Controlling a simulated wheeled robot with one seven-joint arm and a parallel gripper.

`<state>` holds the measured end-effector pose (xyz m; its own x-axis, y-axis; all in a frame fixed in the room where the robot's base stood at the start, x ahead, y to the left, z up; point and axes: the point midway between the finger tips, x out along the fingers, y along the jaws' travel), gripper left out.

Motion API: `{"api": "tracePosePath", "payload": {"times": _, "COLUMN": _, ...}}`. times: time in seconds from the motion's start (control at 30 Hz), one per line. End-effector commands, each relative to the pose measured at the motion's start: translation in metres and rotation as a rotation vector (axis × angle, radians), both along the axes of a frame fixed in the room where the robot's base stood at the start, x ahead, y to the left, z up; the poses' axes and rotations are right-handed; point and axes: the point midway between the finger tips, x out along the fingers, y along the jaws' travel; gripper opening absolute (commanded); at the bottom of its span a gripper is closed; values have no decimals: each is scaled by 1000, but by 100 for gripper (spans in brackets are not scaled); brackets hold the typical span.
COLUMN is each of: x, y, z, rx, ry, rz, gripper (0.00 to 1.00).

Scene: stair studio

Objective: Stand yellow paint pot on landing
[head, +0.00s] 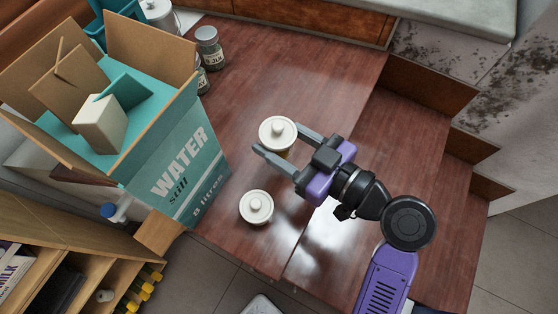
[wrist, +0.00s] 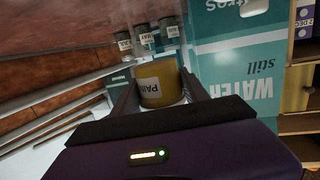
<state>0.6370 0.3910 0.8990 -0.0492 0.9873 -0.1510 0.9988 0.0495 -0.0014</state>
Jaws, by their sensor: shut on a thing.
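The yellow paint pot (wrist: 160,84) is between the fingers of my gripper (wrist: 158,92) in the wrist view, with its white label facing the camera. In the head view its white knobbed lid (head: 277,132) shows between my gripper's fingertips (head: 281,141), and the lid hides most of its body. My gripper is shut on the pot. The pot is over the reddish-brown wooden landing (head: 300,75). I cannot tell whether its base touches the wood.
A second white-lidded pot (head: 256,208) stands near the landing's front edge. A tall teal water carton (head: 180,165), open and filled, is at left. Grey jars (head: 209,47) stand at the back. Steps (head: 440,145) drop away at right. The landing's back middle is clear.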

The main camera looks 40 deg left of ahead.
Motion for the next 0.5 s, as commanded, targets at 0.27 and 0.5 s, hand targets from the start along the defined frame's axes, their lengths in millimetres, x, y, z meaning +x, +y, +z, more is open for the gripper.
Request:
{"api": "tracePosePath", "payload": {"times": 0.27, "x": 0, "y": 0, "z": -53, "rx": 2, "ry": 1, "rz": -1, "gripper": 0}}
{"api": "tracePosePath", "payload": {"times": 0.5, "x": 0, "y": 0, "z": -74, "rx": 1, "ry": 2, "rz": -1, "gripper": 0}}
